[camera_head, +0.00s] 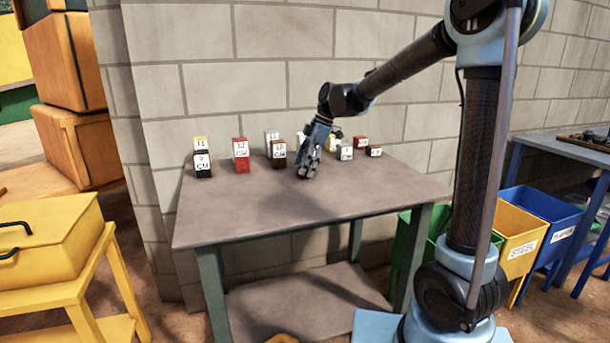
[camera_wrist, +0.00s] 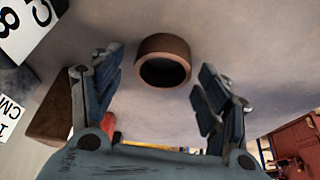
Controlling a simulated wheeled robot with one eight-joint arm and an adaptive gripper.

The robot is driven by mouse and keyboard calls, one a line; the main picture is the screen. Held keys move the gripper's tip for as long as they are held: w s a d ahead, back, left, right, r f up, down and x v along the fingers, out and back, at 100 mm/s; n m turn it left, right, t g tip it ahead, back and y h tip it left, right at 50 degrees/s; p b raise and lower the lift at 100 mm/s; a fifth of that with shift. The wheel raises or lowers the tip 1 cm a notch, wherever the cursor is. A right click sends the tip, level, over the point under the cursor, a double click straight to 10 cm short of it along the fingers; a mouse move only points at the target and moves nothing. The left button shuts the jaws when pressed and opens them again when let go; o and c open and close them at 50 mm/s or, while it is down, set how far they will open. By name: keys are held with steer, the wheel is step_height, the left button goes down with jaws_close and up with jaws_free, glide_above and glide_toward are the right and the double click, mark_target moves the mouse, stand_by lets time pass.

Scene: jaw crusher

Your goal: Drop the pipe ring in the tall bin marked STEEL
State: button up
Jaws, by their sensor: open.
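The pipe ring (camera_wrist: 163,47) is a short brown tube with a dark opening, seen in the wrist view against the grey tabletop. My gripper (camera_wrist: 160,68) is open, its fingers to the left and right of the ring in that view; I see no contact. In the head view my gripper (camera_head: 308,168) points down low over the table, and I cannot make out the ring there. The bin marked STEEL (camera_head: 521,247) is yellow and stands on the floor right of the table, partly hidden by my arm.
The table (camera_head: 240,220) holds several numbered blocks, including red (camera_head: 240,152) and dark (camera_head: 278,153) ones left of my gripper and a grey one (camera_head: 345,152) to its right. A blue bin (camera_head: 560,232) and a green bin (camera_head: 405,240) flank the STEEL bin. The table's front is clear.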

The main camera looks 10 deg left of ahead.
steer(key=shift+s+a+f, duration=0.1)
steer(key=shift+f, duration=0.2)
steer(key=shift+c, duration=0.3)
steer(key=c, duration=1.4)
steer(key=shift+o, duration=0.2)
steer(key=shift+r, duration=0.15)
